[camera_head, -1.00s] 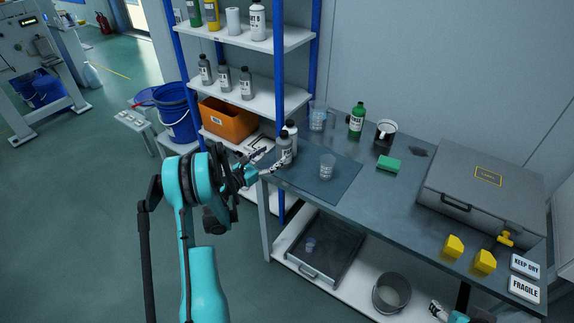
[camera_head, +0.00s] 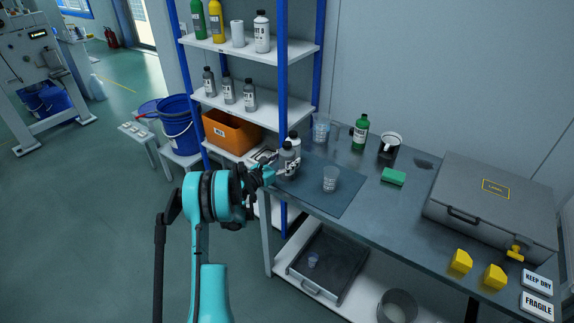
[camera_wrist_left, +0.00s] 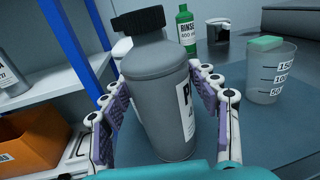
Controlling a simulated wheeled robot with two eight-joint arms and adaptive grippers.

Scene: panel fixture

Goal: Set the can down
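The can is a grey bottle with a black cap and a white label (camera_head: 287,161), over the left end of the dark mat (camera_head: 322,203) on the bench. In the left wrist view the bottle (camera_wrist_left: 160,88) fills the middle, nearly upright. My left gripper (camera_head: 284,168) has a finger on each side of it; its pads (camera_wrist_left: 158,95) appear to touch the bottle. My right gripper is not in view.
A clear beaker (camera_head: 331,179) stands on the mat to the right. Another bottle (camera_head: 294,139) is close behind the held one. A blue shelf post (camera_head: 282,100) rises just left. A green bottle (camera_head: 360,133), sponge (camera_head: 394,177) and grey case (camera_head: 485,205) stand farther right.

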